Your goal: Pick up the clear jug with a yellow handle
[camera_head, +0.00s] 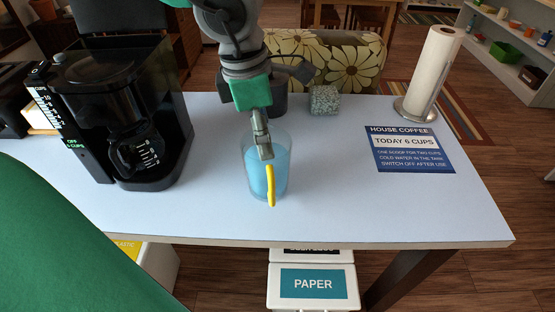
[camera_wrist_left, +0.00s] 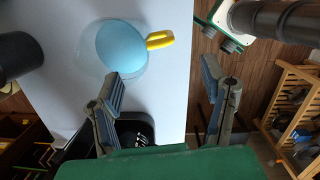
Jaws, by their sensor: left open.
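The clear jug (camera_head: 281,177) stands upright on the table with light-blue contents, and its yellow handle (camera_head: 271,186) faces the table's front edge. In the left wrist view the jug (camera_wrist_left: 122,48) shows from above at upper left, with its handle (camera_wrist_left: 160,40) pointing right. My left gripper (camera_head: 265,152) hangs down, overlapping the upper part of the jug in the head view. In the wrist view the fingers of this gripper (camera_wrist_left: 160,72) are apart with nothing between them, and the jug lies beyond the left fingertip. Contact cannot be told. My right gripper is not seen.
A black coffee maker (camera_head: 120,75) stands left of the jug. A dark round container (camera_head: 297,101) and a speckled cube (camera_head: 324,100) are behind it. A coffee sign (camera_head: 409,150) and a paper towel roll (camera_head: 433,65) are at right. The table (camera_head: 400,205) is clear right of the jug.

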